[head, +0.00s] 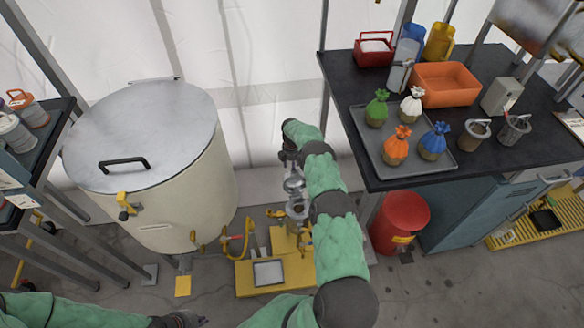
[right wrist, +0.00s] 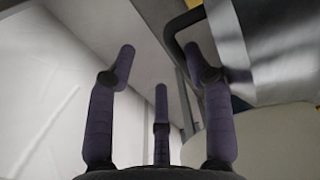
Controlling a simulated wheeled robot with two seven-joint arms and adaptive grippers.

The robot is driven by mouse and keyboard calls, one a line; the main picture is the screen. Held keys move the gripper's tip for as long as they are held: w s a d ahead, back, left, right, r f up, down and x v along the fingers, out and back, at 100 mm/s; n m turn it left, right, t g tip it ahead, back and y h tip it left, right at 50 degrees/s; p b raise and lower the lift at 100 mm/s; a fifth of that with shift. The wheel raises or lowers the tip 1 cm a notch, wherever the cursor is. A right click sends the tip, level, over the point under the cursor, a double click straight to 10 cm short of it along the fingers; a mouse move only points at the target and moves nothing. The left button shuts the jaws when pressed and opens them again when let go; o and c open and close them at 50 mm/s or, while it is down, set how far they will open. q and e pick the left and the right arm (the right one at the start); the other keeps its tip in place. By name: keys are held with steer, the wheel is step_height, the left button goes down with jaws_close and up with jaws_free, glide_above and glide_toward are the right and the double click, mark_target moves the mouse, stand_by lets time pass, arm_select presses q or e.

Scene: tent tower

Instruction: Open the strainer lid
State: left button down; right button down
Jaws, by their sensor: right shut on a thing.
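The metal strainer (head: 298,208) stands on the yellow base, below my right forearm in the head view. Its round shiny lid (head: 293,184) shows just above the strainer's mouth and looks raised and tilted. My right gripper (head: 289,157) is at the lid's far side, shut on it; the grip itself is partly hidden by the wrist. In the right wrist view its fingers (right wrist: 160,90) show, but the lid cannot be made out between them. My left gripper (head: 182,320) is at the bottom edge of the head view, away from the strainer; its fingers are unclear.
A large cream tank (head: 190,190) with a black-handled lid stands left of the strainer. A red canister (head: 400,220) and a dark table (head: 345,80) with a tray of sacks stand to the right. Hoses and valves (head: 235,238) run low between tank and strainer.

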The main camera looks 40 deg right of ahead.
step_height(320, 180, down, 2)
steer(key=shift+d+f+g, duration=0.1)
steer(key=shift+d+g, duration=0.05)
steer(key=shift+g, duration=0.25)
steer(key=shift+w+r, duration=0.2)
steer(key=shift+r, duration=0.1)
stand_by(0.3)
steer(key=c, duration=1.2)
jaws_free()
steer(key=shift+w+f+y, duration=0.1)
steer(key=shift+w+y, duration=0.1)
steer(key=shift+y, duration=0.1)
